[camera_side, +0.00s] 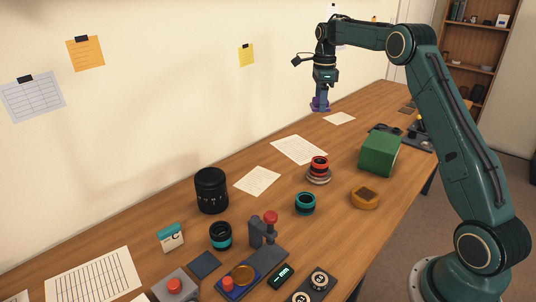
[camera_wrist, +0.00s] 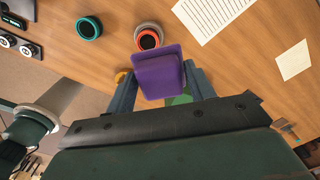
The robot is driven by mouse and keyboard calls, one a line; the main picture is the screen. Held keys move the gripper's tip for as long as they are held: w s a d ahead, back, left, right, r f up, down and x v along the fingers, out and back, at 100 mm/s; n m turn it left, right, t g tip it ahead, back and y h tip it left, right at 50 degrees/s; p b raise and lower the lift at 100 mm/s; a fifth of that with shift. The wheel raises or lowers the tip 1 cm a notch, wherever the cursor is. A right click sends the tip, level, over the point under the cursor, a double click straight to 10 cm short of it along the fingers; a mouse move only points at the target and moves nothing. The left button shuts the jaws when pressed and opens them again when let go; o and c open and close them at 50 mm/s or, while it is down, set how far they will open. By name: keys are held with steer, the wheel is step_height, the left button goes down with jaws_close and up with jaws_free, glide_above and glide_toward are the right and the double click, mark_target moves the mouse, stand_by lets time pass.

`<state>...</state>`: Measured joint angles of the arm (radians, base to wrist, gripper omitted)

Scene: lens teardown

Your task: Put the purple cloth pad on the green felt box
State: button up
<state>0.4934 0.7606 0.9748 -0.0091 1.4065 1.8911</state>
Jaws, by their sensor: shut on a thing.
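In the side view the pad (camera_side: 320,107) is a small purple shape at the fingertips. In the wrist view it sits between the two blue-grey fingers and looks like a folded purple slab. The green felt box (camera_side: 380,153) stands on the right side of the bench, apart from the pad, with its top bare. In the wrist view only a small green patch (camera_wrist: 180,99) shows below the pad.
A red-ringed part on a grey ring (camera_side: 318,170), a teal ring (camera_side: 305,203) and an amber dish (camera_side: 365,197) stand in front of the box. A black lens (camera_side: 211,190) is farther left. Paper sheets (camera_side: 299,150) lie flat along the wall side.

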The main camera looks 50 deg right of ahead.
steer(key=s+d+r+m, duration=0.3)
steer(key=s+d+m, duration=0.3)
steer(key=d, duration=0.6)
step_height(320, 180, up, 2)
steer(key=m, duration=0.3)
glide_above(380, 143)
steer(key=shift+a+f, duration=0.2)
steer(key=shift+f, duration=9.6)
steer(key=shift+f, duration=0.15)
steer(key=o, duration=0.9)
steer(key=shift+o, duration=0.2)
step_height(380, 143, up, 12)
steer(key=shift+r, duration=0.2)
